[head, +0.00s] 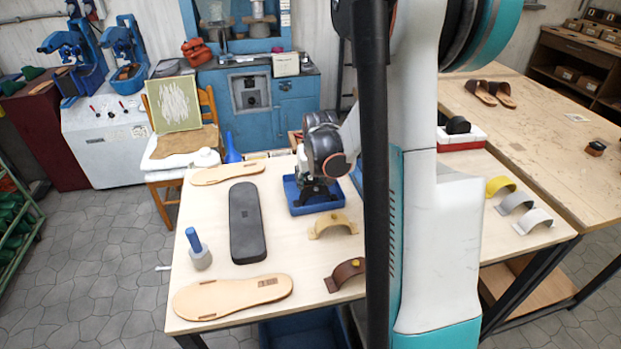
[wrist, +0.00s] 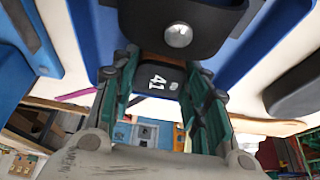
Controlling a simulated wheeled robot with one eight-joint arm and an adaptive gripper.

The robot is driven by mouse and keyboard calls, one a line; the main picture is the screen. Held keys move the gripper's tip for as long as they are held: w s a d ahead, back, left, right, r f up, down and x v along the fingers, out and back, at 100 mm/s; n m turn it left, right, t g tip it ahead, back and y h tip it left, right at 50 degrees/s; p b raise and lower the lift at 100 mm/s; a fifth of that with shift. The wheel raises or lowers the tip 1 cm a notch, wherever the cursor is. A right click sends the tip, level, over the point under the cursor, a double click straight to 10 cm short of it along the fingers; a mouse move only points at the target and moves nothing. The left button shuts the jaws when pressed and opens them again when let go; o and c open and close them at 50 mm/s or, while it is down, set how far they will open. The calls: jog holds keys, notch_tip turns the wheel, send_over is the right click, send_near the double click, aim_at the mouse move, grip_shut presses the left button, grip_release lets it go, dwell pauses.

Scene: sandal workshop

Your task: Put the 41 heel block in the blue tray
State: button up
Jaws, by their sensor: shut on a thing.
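My gripper (head: 316,184) is low over the blue tray (head: 318,209) on the bench, pointing down into it. In the wrist view, my gripper (wrist: 164,72) has its two green-sided fingers closed on the 41 heel block (wrist: 158,80), a dark block with a white "41" on its face. The tray's blue walls show on both sides in the wrist view (wrist: 255,45). A dark part with a round silver stud (wrist: 178,36) shows beyond the label; I cannot tell what it belongs to. In the head view my gripper mostly hides the block, and contact with the tray floor cannot be told.
A long dark block (head: 247,222) lies left of the tray. A yellow arched piece (head: 333,226) and a brown one (head: 346,273) lie in front. Tan soles (head: 232,296), a blue-handled tool (head: 198,250) and a red-and-white box (head: 460,136) are also on the bench.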

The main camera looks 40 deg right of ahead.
jog(key=shift+f, duration=0.3)
jog(key=o, duration=1.1)
jog(key=shift+o, duration=0.2)
jog(key=o, duration=0.4)
jog(key=shift+r, duration=0.2)
jog(key=shift+r+p, duration=2.15)
jog(key=shift+r, duration=1.25)
